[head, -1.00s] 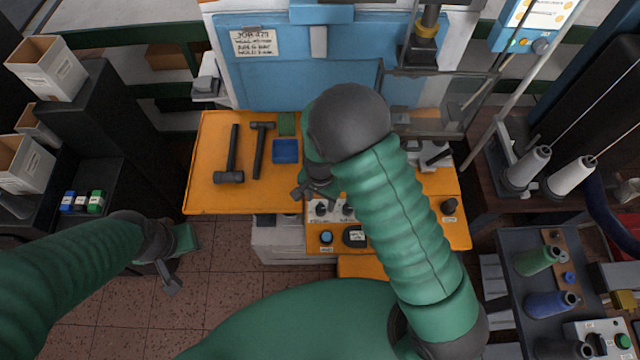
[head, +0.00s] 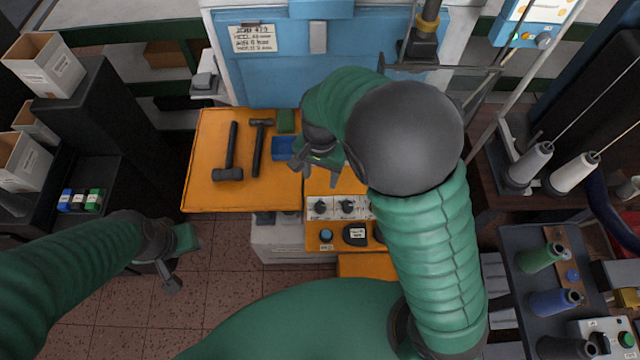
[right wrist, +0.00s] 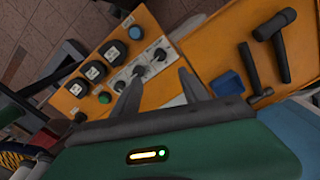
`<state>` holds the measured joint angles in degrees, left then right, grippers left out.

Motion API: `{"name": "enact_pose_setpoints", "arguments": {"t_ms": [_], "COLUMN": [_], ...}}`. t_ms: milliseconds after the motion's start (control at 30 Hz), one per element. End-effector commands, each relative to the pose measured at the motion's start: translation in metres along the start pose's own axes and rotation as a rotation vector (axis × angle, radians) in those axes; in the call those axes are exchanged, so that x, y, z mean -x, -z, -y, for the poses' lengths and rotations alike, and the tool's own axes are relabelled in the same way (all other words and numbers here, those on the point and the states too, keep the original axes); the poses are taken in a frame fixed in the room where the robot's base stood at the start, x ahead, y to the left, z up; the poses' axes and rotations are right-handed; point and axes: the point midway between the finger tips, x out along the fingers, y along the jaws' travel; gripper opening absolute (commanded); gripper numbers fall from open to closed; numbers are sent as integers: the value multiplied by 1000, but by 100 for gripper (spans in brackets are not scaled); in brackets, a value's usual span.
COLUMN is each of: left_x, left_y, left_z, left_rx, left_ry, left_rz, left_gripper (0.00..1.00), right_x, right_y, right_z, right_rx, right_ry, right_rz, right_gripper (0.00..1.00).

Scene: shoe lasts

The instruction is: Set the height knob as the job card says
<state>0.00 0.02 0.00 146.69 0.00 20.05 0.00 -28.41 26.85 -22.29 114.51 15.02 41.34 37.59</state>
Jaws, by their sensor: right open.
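The job card (head: 252,38) is fixed to the blue machine front; its heading starts with "JOB" and its smaller lines are too blurred to read surely. A white panel on the orange bench carries dark pointer knobs, a left one (head: 320,207) and a right one (head: 346,207); several show in the right wrist view (right wrist: 138,71). I cannot tell which is the height knob. My right gripper (head: 317,172) is open and empty, above and behind the panel; its fingers (right wrist: 160,90) point towards the knobs without touching. My left gripper (head: 184,262) is open and empty over the floor.
Two dark hammers (head: 230,152) and a blue tray (head: 284,148) lie on the orange bench (head: 205,190). Thread spools (head: 530,165) stand at the right. My right arm hides the bench's right part.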

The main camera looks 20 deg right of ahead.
Motion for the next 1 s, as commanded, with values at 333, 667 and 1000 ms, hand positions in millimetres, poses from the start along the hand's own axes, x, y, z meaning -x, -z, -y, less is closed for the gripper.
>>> {"name": "enact_pose_setpoints", "arguments": {"t_ms": [333, 667, 1000], "left_x": [2, 5, 6], "left_y": [1, 2, 2], "left_z": [0, 0, 0], "left_rx": [0, 0, 0], "left_ry": [0, 0, 0], "left_rz": [-1, -1, -1], "left_gripper": [36, 36, 36], "right_x": [-62, -143, -168], "right_y": [0, -1, 0], "right_z": [-2, -2, 0], "right_rx": [-4, -5, -4], "right_ry": [-7, -3, 1], "right_rz": [4, 3, 0], "right_gripper": [52, 52, 52]}}
